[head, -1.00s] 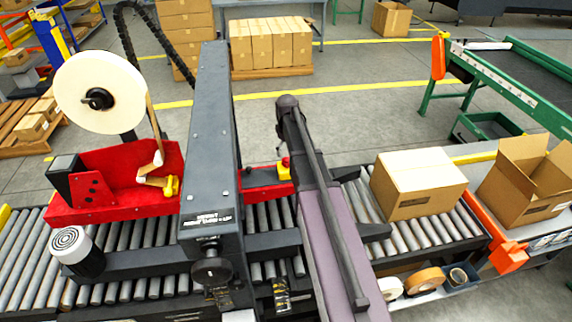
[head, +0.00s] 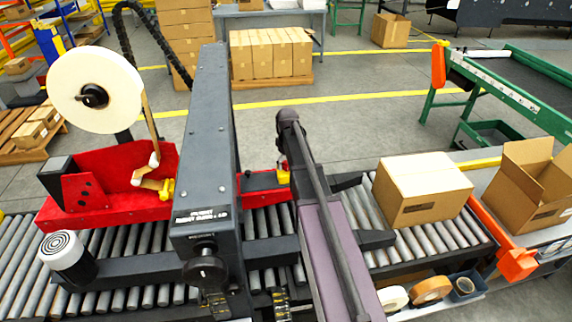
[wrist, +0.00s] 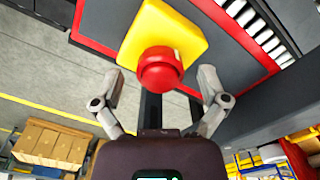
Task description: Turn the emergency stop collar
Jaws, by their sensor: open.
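The emergency stop has a yellow housing (wrist: 160,30) and a round red button (wrist: 160,68), shown large in the wrist view. The collar cannot be told apart from the button. My gripper (wrist: 160,80) is open and empty. Its two fingers stand apart on the left and right of the button, with visible gaps, and the button appears centred between them. In the head view, the yellow housing (head: 283,176) sits on the red frame beside the rollers, partly behind my arm. The red button and my fingers are hidden there.
A tall dark column (head: 208,130) stands left of my arm. A closed carton (head: 420,190) rests on the rollers to the right, with an open carton (head: 530,180) beyond. A tape reel (head: 97,95) stands above the red machine part at left.

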